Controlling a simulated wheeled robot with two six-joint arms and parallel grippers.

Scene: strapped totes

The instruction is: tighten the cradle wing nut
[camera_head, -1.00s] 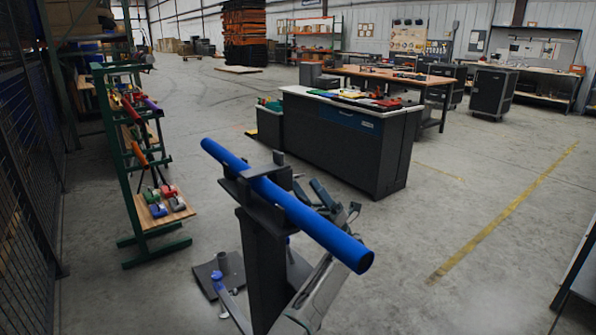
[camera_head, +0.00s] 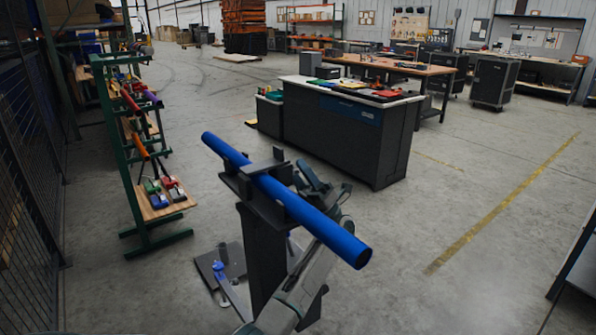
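A long blue tube (camera_head: 318,225) lies tilted in a dark cradle (camera_head: 237,185) on top of a dark post (camera_head: 262,255). Its near end points to the lower right. A small upright dark block (camera_head: 278,153) stands at the cradle's far side. I cannot make out the wing nut; it is too small or hidden. My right gripper is not in view.
A green rack (camera_head: 130,165) with coloured tools stands to the left, beside a mesh fence (camera_head: 30,190). A dark workbench (camera_head: 345,140) with a pale top stands behind the cradle. The floor to the right is open.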

